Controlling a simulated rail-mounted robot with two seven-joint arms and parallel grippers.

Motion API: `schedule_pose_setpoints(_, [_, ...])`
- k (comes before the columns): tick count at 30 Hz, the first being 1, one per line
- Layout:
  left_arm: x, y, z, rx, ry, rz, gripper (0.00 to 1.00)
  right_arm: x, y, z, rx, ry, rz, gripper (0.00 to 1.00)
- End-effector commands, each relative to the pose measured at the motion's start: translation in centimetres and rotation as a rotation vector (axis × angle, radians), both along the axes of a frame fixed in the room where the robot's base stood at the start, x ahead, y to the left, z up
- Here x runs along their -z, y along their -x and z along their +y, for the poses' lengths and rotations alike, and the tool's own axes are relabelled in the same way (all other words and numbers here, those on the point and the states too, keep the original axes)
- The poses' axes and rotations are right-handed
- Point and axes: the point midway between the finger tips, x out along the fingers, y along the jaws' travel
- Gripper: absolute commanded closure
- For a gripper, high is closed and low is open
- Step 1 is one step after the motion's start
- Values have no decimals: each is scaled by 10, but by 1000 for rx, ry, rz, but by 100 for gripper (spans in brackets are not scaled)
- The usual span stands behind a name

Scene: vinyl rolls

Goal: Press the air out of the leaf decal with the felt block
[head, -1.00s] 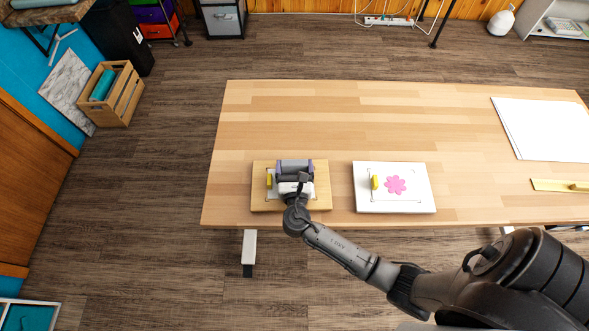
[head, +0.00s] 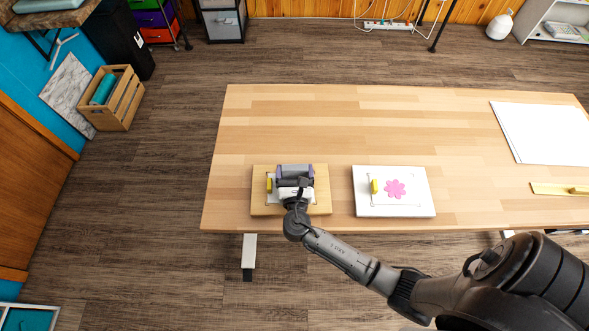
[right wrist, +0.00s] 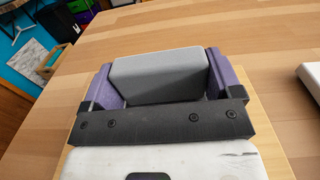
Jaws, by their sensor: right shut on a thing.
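My right gripper (head: 295,176) is over the wooden board (head: 321,203) at the table's near left. In the right wrist view its purple fingers (right wrist: 160,66) are shut on a grey block (right wrist: 160,80), which I take as the felt block. A white sheet (head: 271,199) shows on the board around the gripper. The leaf decal is hidden beneath the gripper and block. I cannot tell whether the block touches the sheet. My left gripper is not in view.
A yellow piece (head: 269,185) sits at the board's left side. To the right, a white board (head: 420,205) carries a pink flower decal (head: 395,189) and another yellow piece (head: 374,187). White sheets (head: 545,132) lie far right. The table (head: 340,130) behind is clear.

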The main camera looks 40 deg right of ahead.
Motion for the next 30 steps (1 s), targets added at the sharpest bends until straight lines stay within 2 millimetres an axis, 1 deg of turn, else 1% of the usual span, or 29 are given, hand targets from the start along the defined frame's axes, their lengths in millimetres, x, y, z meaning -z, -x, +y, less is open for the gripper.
schedule_pose_setpoints(18, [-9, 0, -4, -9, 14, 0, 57, -1, 21, 19, -1, -1, -1, 58])
schedule_pose_setpoints(30, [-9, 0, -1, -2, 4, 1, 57, 0, 22, 20, -1, 0, -1, 58])
